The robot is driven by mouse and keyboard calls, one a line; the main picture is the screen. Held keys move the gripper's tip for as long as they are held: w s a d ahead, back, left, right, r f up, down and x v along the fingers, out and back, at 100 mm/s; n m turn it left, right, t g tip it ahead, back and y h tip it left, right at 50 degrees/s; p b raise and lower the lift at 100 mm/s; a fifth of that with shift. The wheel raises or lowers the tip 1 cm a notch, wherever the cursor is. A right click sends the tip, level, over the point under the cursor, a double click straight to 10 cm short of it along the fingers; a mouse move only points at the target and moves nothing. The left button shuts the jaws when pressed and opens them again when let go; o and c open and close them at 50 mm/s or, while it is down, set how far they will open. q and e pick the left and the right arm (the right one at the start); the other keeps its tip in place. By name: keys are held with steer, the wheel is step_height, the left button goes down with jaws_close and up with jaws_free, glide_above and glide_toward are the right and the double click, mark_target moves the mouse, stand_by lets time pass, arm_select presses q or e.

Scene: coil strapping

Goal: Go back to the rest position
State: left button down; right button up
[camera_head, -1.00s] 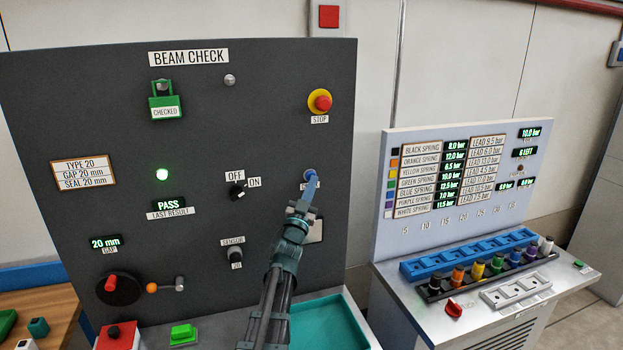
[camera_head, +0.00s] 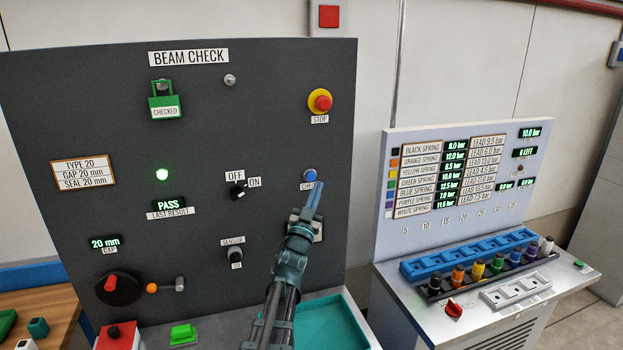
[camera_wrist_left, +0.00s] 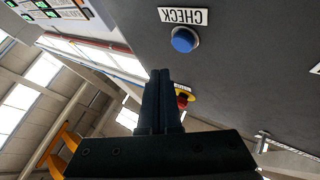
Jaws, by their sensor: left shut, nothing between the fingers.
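My left gripper (camera_head: 314,196) is shut and empty, in front of the dark beam check panel (camera_head: 120,140). Its fingertips are just below the blue check button (camera_head: 310,174) in the head view and partly cover its label. In the left wrist view the shut fingers (camera_wrist_left: 160,85) point up the picture, and the blue button (camera_wrist_left: 184,39) is clear of them, with a gap between. The panel shows a lit green lamp (camera_head: 162,174) and a PASS display (camera_head: 169,205). My right gripper is not in view.
A red stop button (camera_head: 320,102) sits above the check button. A teal tray (camera_head: 325,325) lies below my left arm. To the right stands a spring console (camera_head: 460,190) with coloured spools and a blue rack (camera_head: 470,255). A wooden table (camera_head: 55,315) is at the lower left.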

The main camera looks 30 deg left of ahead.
arm_select(q)
steer(key=shift+s+d, duration=0.7)
steer(key=shift+d, duration=0.1)
steer(key=w+d+f+n+g+h, duration=0.1)
steer(key=w+d+f+g, duration=0.2)
steer(key=d+f+g, duration=0.6)
steer(key=s+d+f+g+h, duration=0.1)
steer(key=s+d+f+g, duration=0.1)
steer(key=d+f, duration=0.45)
steer(key=s+d+f+g+h, duration=0.1)
steer(key=s+d+f, duration=0.2)
steer(key=d+f, duration=0.4)
steer(key=s+d+f+m+g, duration=0.1)
steer(key=s+d+f+g, duration=0.2)
steer(key=s, duration=0.5)
steer(key=s+d+f+m+g, duration=0.2)
steer(key=s+d+f+g, duration=0.1)
steer(key=s+d, duration=0.3)
steer(key=s+d+f+m+g, duration=0.1)
steer(key=s+d+f+g, duration=0.2)
steer(key=s, duration=0.6)
steer(key=shift+s+d+f+m+g+h, duration=0.35)
steer(key=shift+d+g, duration=0.45)
steer(key=shift+g, duration=0.3)
